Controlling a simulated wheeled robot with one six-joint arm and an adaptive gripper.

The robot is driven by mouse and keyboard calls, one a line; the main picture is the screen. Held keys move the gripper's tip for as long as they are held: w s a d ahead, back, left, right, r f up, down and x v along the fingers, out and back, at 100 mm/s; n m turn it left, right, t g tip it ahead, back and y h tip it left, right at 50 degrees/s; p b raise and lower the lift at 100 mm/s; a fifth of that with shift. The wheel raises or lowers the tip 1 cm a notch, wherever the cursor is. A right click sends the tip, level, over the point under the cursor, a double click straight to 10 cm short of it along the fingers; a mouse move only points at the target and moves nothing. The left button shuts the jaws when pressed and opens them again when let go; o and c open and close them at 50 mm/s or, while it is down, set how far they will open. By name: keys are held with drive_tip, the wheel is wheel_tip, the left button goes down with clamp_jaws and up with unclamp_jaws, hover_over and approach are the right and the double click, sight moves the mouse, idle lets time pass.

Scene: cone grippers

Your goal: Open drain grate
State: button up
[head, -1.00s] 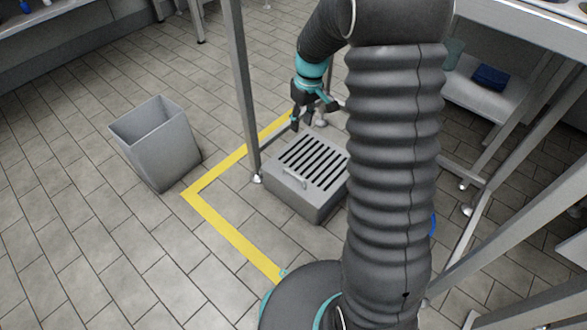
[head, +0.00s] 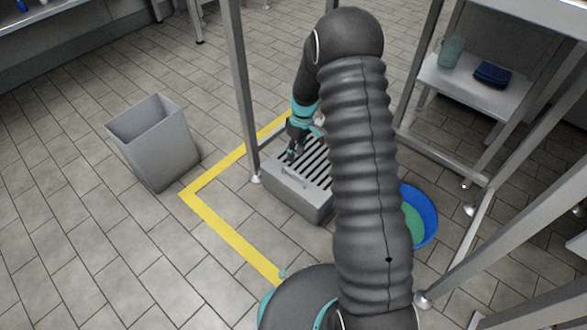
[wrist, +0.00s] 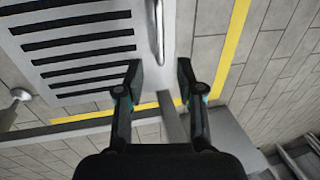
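The drain grate (head: 318,165) is a grey slotted lid lying flat on a low grey box (head: 290,196). It also shows in the wrist view (wrist: 84,66), with dark slots. A silver bar handle (head: 293,179) sits near its front edge and appears in the wrist view (wrist: 155,30) at the top centre. My gripper (head: 294,155) is above the left part of the grate, close to the handle. In the wrist view my gripper (wrist: 160,76) is open and empty, and the handle lies ahead of the gap between its fingers. My arm hides the grate's right side in the head view.
A grey bin (head: 155,142) stands left, outside the yellow floor line (head: 232,238). A metal table leg (head: 243,90) rises beside the box's left corner. A blue and green round container (head: 420,215) is right of my arm. A shelf (head: 470,88) holds a blue cloth (head: 492,75).

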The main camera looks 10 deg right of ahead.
sight(292, 172)
drive_tip(key=f, duration=0.4)
drive_tip(key=a+f, duration=0.1)
drive_tip(key=f, duration=0.2)
drive_tip(key=shift+s+b, duration=0.4)
clamp_jaws()
drive_tip(key=shift+r, duration=0.1)
